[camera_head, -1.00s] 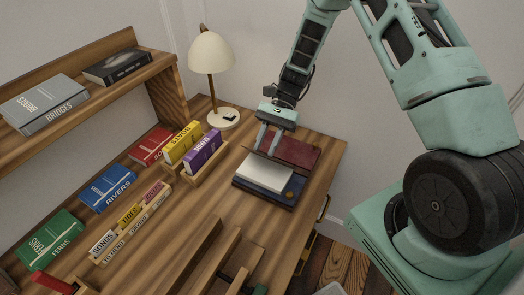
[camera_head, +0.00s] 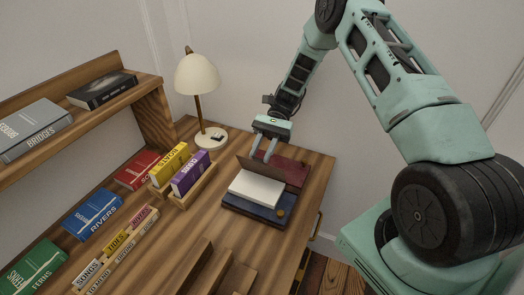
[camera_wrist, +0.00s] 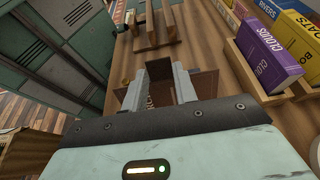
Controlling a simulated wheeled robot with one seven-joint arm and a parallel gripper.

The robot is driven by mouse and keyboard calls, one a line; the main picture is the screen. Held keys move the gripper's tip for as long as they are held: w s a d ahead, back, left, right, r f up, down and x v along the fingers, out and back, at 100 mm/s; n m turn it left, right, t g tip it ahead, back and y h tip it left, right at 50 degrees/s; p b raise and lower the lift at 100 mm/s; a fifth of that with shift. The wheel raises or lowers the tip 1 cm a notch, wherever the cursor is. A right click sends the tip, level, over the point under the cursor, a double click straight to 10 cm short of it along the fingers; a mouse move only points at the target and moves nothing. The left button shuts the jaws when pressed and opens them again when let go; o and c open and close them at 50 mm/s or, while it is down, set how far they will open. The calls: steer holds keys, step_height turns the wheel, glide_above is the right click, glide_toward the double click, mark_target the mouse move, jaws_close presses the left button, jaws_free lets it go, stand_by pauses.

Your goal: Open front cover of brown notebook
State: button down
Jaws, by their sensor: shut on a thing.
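The brown notebook lies at the right end of the desk. Its raised brown cover (camera_head: 258,167) stands tilted behind a white page block (camera_head: 257,188). My gripper (camera_head: 264,153) points down at the cover's upper edge and is shut on it. In the wrist view, the gripper (camera_wrist: 158,92) has a brown panel (camera_wrist: 159,69) between its fingers. A dark red book or cover (camera_head: 290,172) lies flat behind and right of it. A dark blue book (camera_head: 262,213) lies beneath the pages. Where these pieces join is hidden.
A lamp (camera_head: 197,75) stands at the back. A small rack left of the notebook holds yellow (camera_head: 170,163) and purple (camera_head: 190,174) books. Wooden dividers (camera_head: 215,268) stand in front. Bare desk shows between rack and dividers.

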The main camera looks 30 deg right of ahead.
mark_target(262, 170)
stand_by(0.8)
steer(key=c, duration=1.1)
jaws_free()
steer(key=shift+f, duration=0.1)
step_height(262, 170, up, 10)
steer(key=shift+r+b, duration=0.1)
steer(key=shift+b, duration=0.7)
